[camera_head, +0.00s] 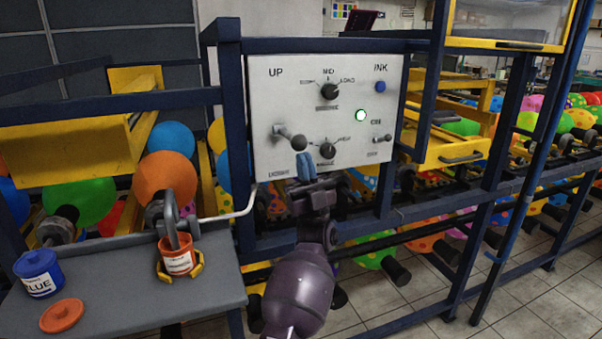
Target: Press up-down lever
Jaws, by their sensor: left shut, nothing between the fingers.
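The white control panel (355,95) faces me in the middle of the view, with "UP" printed at its top left. A lever with a dark round knob (299,142) sticks out at its lower left; its shaft slopes down to the right from its mount. My left gripper (306,166) is shut and empty, its blue fingertips pointing up just below the knob. I cannot tell whether the fingertips touch the knob. The gripper covers part of the panel's lower edge. My right gripper is not in view.
Beside the lever is a lower dial (328,151); an upper dial (330,91) and a lit green button (361,115) sit higher. A grey table (115,285) at left holds a blue jar (39,274), an orange jar (179,256) and an orange lid (62,315). Dark blue frame bars surround the panel.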

